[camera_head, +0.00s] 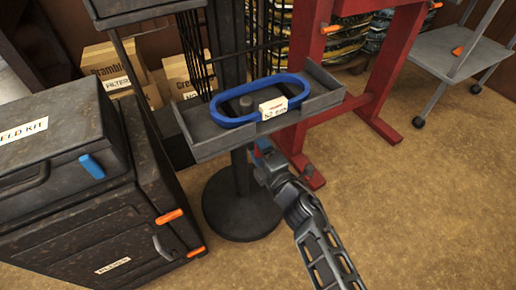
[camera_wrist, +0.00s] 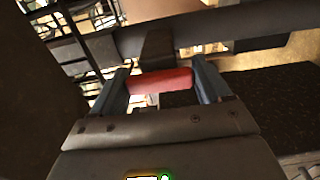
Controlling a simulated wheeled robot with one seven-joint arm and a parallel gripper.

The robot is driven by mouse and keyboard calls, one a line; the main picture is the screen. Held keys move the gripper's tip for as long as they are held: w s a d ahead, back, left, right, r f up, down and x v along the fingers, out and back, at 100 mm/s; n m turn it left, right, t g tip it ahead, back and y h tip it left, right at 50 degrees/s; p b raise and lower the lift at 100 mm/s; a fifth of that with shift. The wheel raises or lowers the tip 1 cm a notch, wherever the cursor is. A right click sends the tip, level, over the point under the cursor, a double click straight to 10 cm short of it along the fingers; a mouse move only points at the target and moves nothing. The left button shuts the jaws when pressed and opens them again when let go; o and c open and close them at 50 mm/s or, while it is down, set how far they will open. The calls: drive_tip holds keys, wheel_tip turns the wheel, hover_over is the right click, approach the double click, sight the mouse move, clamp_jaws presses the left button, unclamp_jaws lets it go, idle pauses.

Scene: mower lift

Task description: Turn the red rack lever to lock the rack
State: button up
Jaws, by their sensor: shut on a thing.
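In the wrist view the red rack lever (camera_wrist: 160,82) lies crosswise between the two fingers of my gripper (camera_wrist: 161,84). The fingers are shut on it, one at each end. A dark bracket stands just behind the lever. In the head view my gripper (camera_head: 262,150) is just below the front edge of the grey tray (camera_head: 212,146), in front of the dark post. How far the lever is turned cannot be told.
A blue oval belt (camera_head: 233,121) with a white label lies in the tray. Black cases (camera_head: 60,215) with orange and blue latches stand at the left. A red frame (camera_head: 304,90) stands behind on the right, and a grey cart (camera_head: 440,62) at the far right. Brown floor at the right is clear.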

idle(0.5)
drive_tip(key=o, duration=1)
drive_tip(key=shift+c, duration=0.2)
drive_tip(key=p+v, duration=0.3)
drive_tip(key=v, duration=0.4)
drive_tip(key=shift+s+d, duration=0.25)
drive_tip(key=shift+s, duration=0.1)
drive_tip(key=shift+s+f, duration=0.1)
